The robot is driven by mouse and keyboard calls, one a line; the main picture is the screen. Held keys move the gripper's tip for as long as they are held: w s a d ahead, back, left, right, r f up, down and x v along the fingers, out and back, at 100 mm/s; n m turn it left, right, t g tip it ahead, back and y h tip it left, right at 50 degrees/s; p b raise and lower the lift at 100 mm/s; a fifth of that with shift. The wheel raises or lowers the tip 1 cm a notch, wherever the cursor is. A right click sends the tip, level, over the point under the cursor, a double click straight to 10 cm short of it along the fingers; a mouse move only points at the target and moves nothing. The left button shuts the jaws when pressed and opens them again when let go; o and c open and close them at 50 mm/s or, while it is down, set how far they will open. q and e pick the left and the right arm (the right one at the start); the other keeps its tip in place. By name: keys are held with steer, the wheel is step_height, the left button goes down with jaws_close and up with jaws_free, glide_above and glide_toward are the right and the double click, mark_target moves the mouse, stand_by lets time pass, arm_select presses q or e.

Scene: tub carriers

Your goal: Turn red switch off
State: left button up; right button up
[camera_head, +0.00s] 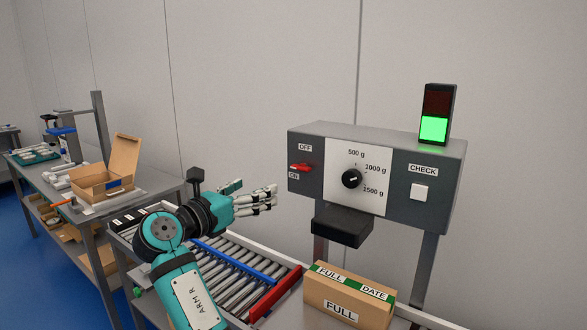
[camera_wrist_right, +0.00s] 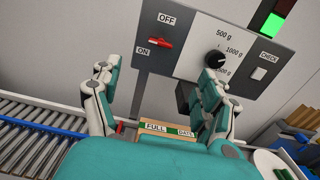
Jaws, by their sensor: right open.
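The red switch (camera_head: 300,167) is a small lever on the left of a grey control panel (camera_head: 403,190), between an OFF label above and an ON label below. In the wrist view the switch shows beyond and above the gap between the fingers (camera_wrist_right: 158,68). My left gripper is not in view.
The panel also has a black dial (camera_head: 352,179), a white CHECK button (camera_head: 420,192) and a lit green lamp (camera_head: 434,129). A FULL box (camera_head: 335,304) sits below it by the roller conveyor (camera_head: 225,262). A side table holds an open cardboard box (camera_head: 110,175).

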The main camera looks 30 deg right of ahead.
mark_target(298, 168)
steer(key=p+x, duration=0.4)
steer(key=x, duration=1.3)
steer(key=shift+d, duration=0.3)
steer(key=shift+r, duration=0.1)
steer(key=c, duration=1.2)
